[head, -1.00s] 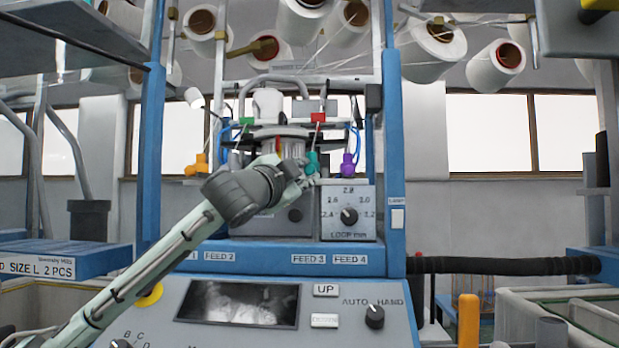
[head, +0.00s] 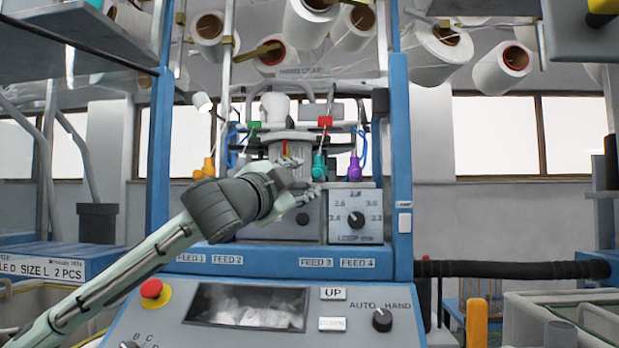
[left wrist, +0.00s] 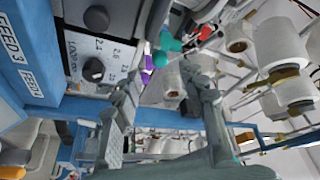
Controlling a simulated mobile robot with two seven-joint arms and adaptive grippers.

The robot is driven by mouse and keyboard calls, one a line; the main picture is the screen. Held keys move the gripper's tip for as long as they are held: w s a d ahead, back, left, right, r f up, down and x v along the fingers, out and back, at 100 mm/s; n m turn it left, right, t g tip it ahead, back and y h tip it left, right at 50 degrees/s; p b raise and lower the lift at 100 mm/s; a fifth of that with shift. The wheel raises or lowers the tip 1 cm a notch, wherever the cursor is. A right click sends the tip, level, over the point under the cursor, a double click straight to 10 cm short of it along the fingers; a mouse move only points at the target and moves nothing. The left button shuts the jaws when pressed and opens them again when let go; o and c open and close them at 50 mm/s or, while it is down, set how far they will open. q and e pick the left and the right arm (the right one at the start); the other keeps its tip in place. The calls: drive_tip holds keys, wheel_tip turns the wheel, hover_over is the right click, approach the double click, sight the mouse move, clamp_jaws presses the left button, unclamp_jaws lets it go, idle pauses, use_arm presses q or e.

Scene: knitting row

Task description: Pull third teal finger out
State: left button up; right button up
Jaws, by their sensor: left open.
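The teal finger (head: 319,167) stands upright at feed 3, between the orange finger (head: 205,169) and the purple finger (head: 354,168). My left gripper (head: 309,176) is open just left of the teal finger in the head view. In the left wrist view the teal finger (left wrist: 168,42) lies beyond the fingertips of the open left gripper (left wrist: 160,78), with nothing between the jaws. I see a gap between them, though contact is hard to judge. The purple finger also shows there (left wrist: 148,64), partly hidden. My right gripper is not in view.
The loop dial panel (head: 376,200) is just right of and below my left gripper. A blue machine post (head: 399,150) stands farther right. Yarn cones (head: 312,22) hang above. The control panel with a red button (head: 151,288) lies below.

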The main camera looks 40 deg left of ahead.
use_arm(q)
drive_tip(key=v, duration=0.2)
drive_tip(key=shift+s+d+f, duration=0.1)
drive_tip(key=shift+s+f, duration=0.05)
drive_tip(key=shift+s, duration=0.2)
idle(0.4)
